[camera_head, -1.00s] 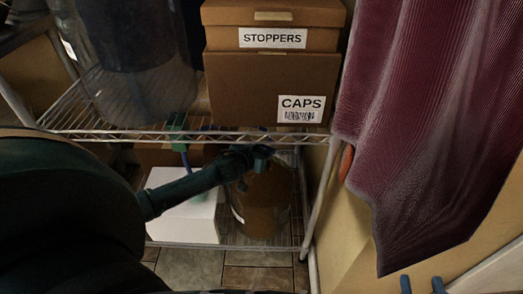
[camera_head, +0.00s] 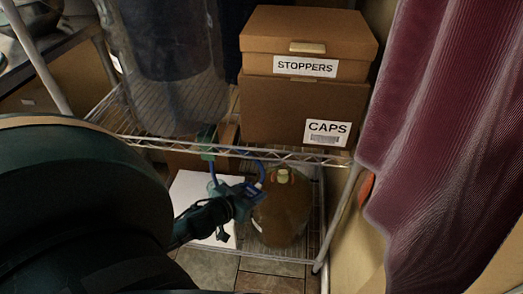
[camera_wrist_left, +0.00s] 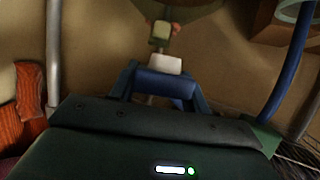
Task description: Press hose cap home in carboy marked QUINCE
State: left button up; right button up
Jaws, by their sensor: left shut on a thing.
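The amber carboy (camera_head: 285,215) stands on the lower wire shelf. Its pale neck (camera_head: 283,175) has orange beside it. The label on its side is too small to read, so I cannot confirm QUINCE. My left gripper (camera_head: 250,192) is just left of the neck. In the left wrist view the gripper (camera_wrist_left: 163,85) is shut on a white and blue piece, seemingly the hose cap (camera_wrist_left: 165,65). The pale neck (camera_wrist_left: 161,30) shows beyond the cap; whether they touch is unclear. A blue hose (camera_head: 262,170) loops above the gripper, also in the wrist view (camera_wrist_left: 291,70).
The upper wire shelf (camera_head: 230,151) hangs over the carboy. It bears boxes marked STOPPERS (camera_head: 308,45) and CAPS (camera_head: 300,105) and a large clear vessel (camera_head: 165,80). A white box (camera_head: 195,190) is left of the carboy. A maroon curtain (camera_head: 440,130) hangs at right.

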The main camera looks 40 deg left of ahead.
aim_at(258, 185)
pick_arm(q)
jog(key=shift+s, duration=0.35)
jog(key=shift+w, duration=0.1)
jog(key=shift+w, duration=0.25)
jog(key=shift+w+a+f, duration=0.1)
jog(key=shift+w, duration=1.05)
jog(key=shift+w+f, duration=0.1)
jog(key=shift+w, duration=1.05)
jog(key=shift+w+a+f+b, duration=0.15)
jog(key=shift+w+b, duration=0.25)
jog(key=shift+w, duration=1.45)
jog(key=shift+w+d+f+b, duration=0.15)
jog(key=shift+w+b, duration=0.2)
jog(key=shift+w, duration=1.45)
jog(key=shift+w+a+f+b, duration=0.15)
jog(key=shift+w+b, duration=0.25)
jog(key=shift+w, duration=1.45)
jog(key=shift+w, duration=0.2)
jog(key=shift+w+f, duration=0.1)
jog(key=shift+w, duration=0.35)
